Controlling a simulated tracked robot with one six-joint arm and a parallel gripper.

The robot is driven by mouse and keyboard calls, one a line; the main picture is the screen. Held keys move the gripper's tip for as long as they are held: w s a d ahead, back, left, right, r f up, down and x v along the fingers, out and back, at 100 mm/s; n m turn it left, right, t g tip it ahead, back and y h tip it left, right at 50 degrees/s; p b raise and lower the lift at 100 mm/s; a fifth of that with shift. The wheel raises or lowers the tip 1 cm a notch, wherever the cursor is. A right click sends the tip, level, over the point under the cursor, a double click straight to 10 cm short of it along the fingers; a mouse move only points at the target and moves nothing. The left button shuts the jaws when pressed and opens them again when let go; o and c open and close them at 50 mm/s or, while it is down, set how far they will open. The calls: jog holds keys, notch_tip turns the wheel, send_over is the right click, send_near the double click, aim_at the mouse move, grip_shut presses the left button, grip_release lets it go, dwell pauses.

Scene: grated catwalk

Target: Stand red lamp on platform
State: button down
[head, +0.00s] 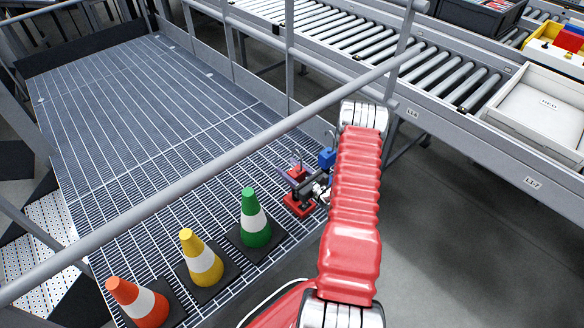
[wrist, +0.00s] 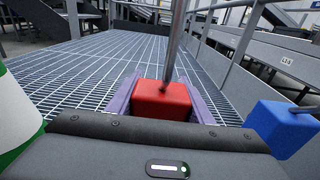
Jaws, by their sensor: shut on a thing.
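The red lamp, a red block with a thin grey pole, shows just beyond my gripper's dark body in the wrist view (wrist: 162,100). In the head view its red block (head: 297,173) is partly hidden by the gripper. The lamp looks upright.
A blue block with a pole (wrist: 278,125) is close on the right. Green (head: 255,218), yellow (head: 201,258) and orange (head: 141,302) cones stand on the grating to the left. A grey handrail (head: 190,190) crosses in front. The far grating is clear.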

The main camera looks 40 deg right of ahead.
aim_at(301, 178)
jog(key=c, duration=0.9)
grip_release()
jog(key=shift+f, duration=0.1)
jog(key=s, duration=0.8)
jog(key=s+r, duration=0.1)
jog(key=s, duration=0.3)
jog(key=shift+d, duration=0.15)
jog(key=shift+s, duration=0.1)
